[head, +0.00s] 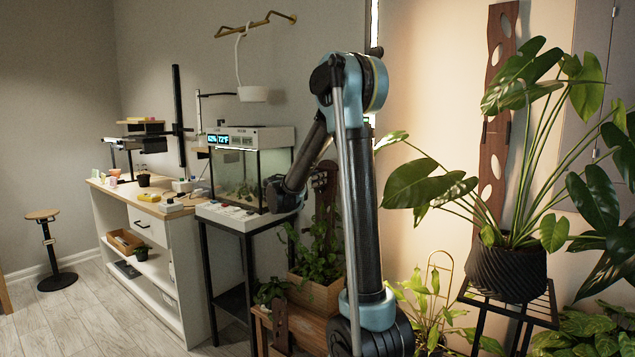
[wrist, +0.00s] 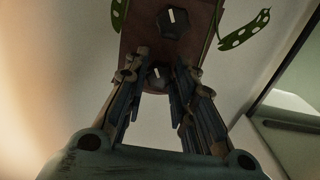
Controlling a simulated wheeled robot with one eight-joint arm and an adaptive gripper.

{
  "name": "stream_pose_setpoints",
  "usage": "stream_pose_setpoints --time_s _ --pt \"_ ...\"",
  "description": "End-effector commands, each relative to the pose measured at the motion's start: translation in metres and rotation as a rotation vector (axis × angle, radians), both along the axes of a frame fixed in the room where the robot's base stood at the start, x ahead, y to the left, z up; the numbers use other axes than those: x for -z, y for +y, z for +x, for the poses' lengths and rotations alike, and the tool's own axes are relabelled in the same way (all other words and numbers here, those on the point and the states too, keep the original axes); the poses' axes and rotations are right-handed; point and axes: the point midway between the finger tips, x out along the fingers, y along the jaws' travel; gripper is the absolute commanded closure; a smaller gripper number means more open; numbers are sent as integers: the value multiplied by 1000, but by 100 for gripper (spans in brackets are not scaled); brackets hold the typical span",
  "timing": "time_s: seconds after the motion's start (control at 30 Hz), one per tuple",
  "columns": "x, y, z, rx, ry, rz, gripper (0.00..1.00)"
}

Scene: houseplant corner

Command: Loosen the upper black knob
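In the wrist view, a brown wooden board (wrist: 140,40) carries two dark faceted knobs, each with a pale line on its face. One knob (wrist: 173,21) is near the top of the picture, beyond my fingertips. The other knob (wrist: 158,76) is lower in the picture and appears between my fingers, partly hidden by them. My gripper (wrist: 160,64) is open, with a gap between its fingers; I cannot tell whether it touches the board. In the head view, my arm crosses the middle, and my gripper and the knobs cannot be made out.
Spotted green leaves (wrist: 246,28) flank the board. In the head view, a glass tank (head: 250,172) on a black stand and a planter (head: 318,294) are near my arm. A large potted plant (head: 507,273) stands right. Floor (head: 105,325) at left is clear.

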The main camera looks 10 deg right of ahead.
Motion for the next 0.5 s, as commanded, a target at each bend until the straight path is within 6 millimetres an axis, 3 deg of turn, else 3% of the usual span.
stream_pose_setpoints --time_s 0.5 --pt "0 0 0 0 79 -79 100"
